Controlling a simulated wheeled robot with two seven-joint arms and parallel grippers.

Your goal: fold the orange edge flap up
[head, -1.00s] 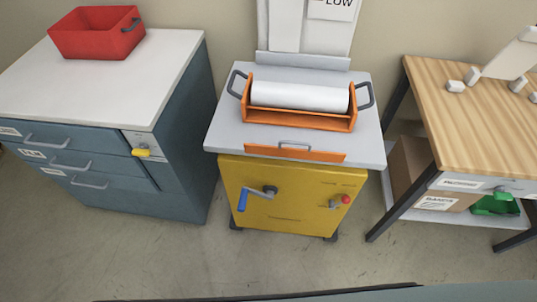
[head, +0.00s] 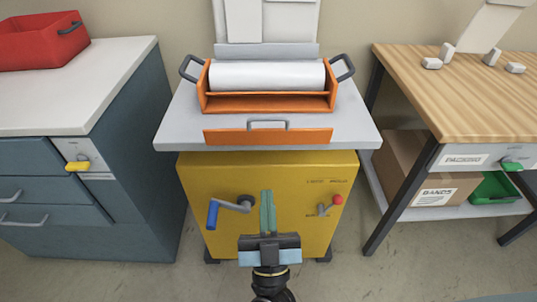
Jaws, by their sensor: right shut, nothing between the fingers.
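The orange edge flap (head: 225,136) lies along the front edge of the laminator's grey top (head: 356,132), with a small grey handle (head: 267,125) at its middle. An orange cradle (head: 268,104) holding a white roll (head: 267,75) stands behind it. My right gripper (head: 268,194) is shut and empty, its green fingers pointing up in front of the yellow cabinet (head: 310,215). It shows below the flap in the picture and apart from it. My left gripper is out of view.
The yellow cabinet has a blue-handled crank (head: 213,214) and a red-knobbed lever (head: 337,200). A blue drawer cabinet (head: 135,165) with a red bin (head: 40,42) stands left. A wooden bench (head: 450,95) stands right, with a cardboard box (head: 418,170) and green bin (head: 492,188) below.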

